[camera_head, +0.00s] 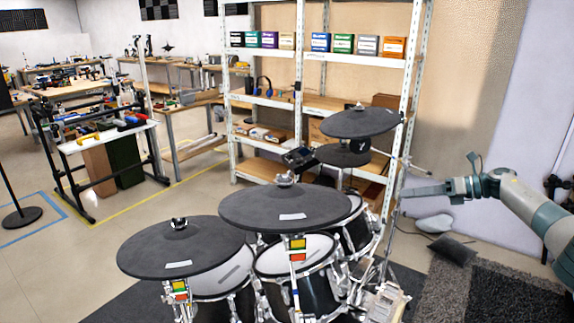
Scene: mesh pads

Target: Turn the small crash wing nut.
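Three dark grey cymbals of a drum kit are in view: a left one (150,250), a middle one (250,213) and a back right one (350,126). A small wing nut tops each: on the left cymbal (179,223), the middle one (288,180) and the back one (359,106). I cannot tell which cymbal is the small crash. My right gripper (408,191) comes in from the right and points left, below and right of the back cymbal, apart from every wing nut. Its fingers show edge-on, so the gap between them cannot be seen. My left gripper is not in view.
Drums (294,257) and stands crowd the space under the cymbals. A white shelf rack (298,70) with coloured boxes stands behind the kit. A dark cushion (452,249) and a grey rug (500,290) lie at the right. The air above the front cymbals is clear.

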